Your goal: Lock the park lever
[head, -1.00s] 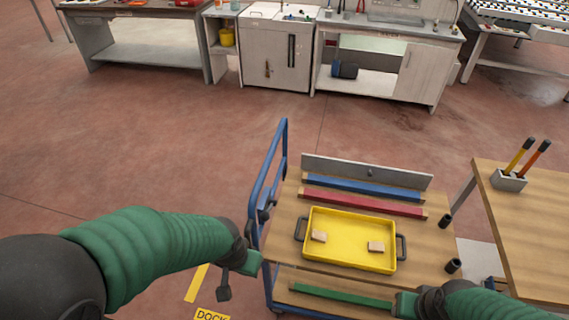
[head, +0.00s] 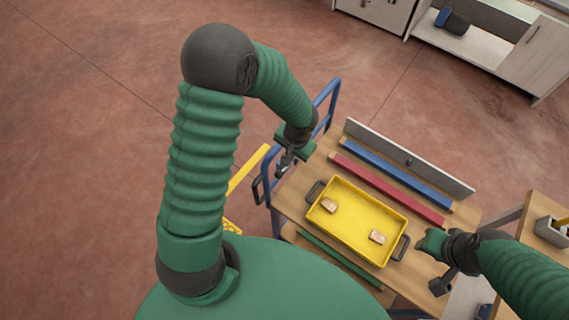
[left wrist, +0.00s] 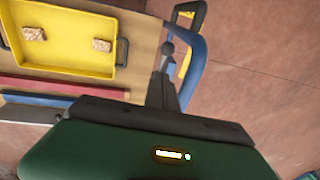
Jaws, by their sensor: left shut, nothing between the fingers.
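My left gripper (head: 284,163) is shut and empty, fingers pointing down beside the blue rail at the left end of the cart (head: 292,208). In the left wrist view its fingers (left wrist: 166,80) taper to a closed tip. A dark round knob (left wrist: 168,48), which looks like the park lever's knob, appears just beyond that tip by the blue rail (left wrist: 196,55). I cannot tell whether they touch. In the head view the lever is not clear behind the gripper. My right gripper (head: 438,287) hangs at the cart's right end; its finger gap is not clear.
A yellow tray (head: 352,232) with two small tan blocks sits on the cart. Blue (head: 396,174) and red (head: 386,188) bars lie behind it. A wooden table (head: 525,210) stands at right.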

